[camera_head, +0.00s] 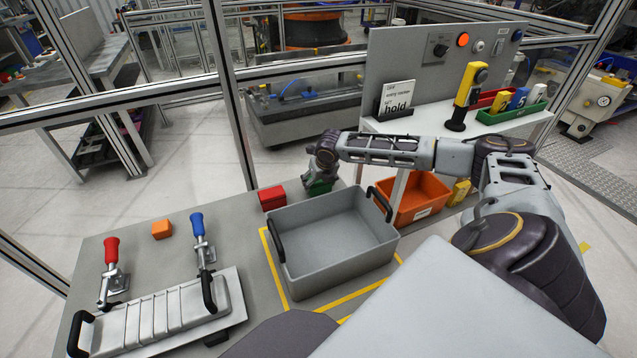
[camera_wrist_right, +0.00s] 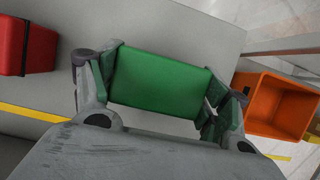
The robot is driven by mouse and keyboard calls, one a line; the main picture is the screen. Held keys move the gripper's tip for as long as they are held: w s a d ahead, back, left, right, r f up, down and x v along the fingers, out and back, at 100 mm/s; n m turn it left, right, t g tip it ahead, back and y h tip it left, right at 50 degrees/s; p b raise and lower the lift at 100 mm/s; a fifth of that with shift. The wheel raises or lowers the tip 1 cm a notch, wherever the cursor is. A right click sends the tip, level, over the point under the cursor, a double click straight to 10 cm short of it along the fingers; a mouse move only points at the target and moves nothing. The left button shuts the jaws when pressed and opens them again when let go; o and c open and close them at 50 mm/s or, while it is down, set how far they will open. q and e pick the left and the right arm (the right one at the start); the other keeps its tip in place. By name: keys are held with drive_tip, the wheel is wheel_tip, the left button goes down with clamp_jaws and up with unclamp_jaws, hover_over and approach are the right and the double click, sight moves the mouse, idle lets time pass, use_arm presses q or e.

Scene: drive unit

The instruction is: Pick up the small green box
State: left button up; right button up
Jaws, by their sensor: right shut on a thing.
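The small green box (camera_wrist_right: 158,80) is between the fingers of my right gripper (camera_wrist_right: 160,92), which is shut on it, in the right wrist view. In the head view the right gripper (camera_head: 319,180) is at the far side of the table, behind the grey tote, with part of the green box (camera_head: 319,187) showing under it. Whether the box touches the table is hard to tell. My left gripper is not in view.
A red box (camera_head: 272,198) stands left of the green one. The grey tote (camera_head: 330,235) with black handles is in front. An orange bin (camera_head: 425,198) is to the right. An orange block (camera_head: 161,229) and a clamp fixture (camera_head: 160,315) are at left.

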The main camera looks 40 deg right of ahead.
drive_tip(key=shift+r, duration=0.8)
wheel_tip(320, 180, up, 7)
drive_tip(key=shift+f+p, duration=0.1)
drive_tip(key=shift+p, duration=0.65)
drive_tip(key=shift+r, duration=0.7)
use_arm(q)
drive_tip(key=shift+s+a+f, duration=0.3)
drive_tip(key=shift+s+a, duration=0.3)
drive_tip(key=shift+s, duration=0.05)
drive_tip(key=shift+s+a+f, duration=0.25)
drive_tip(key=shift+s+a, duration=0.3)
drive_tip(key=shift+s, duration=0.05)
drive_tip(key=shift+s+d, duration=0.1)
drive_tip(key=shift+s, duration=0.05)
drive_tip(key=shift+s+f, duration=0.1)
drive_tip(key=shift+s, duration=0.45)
use_arm(e)
drive_tip(key=shift+r, duration=0.15)
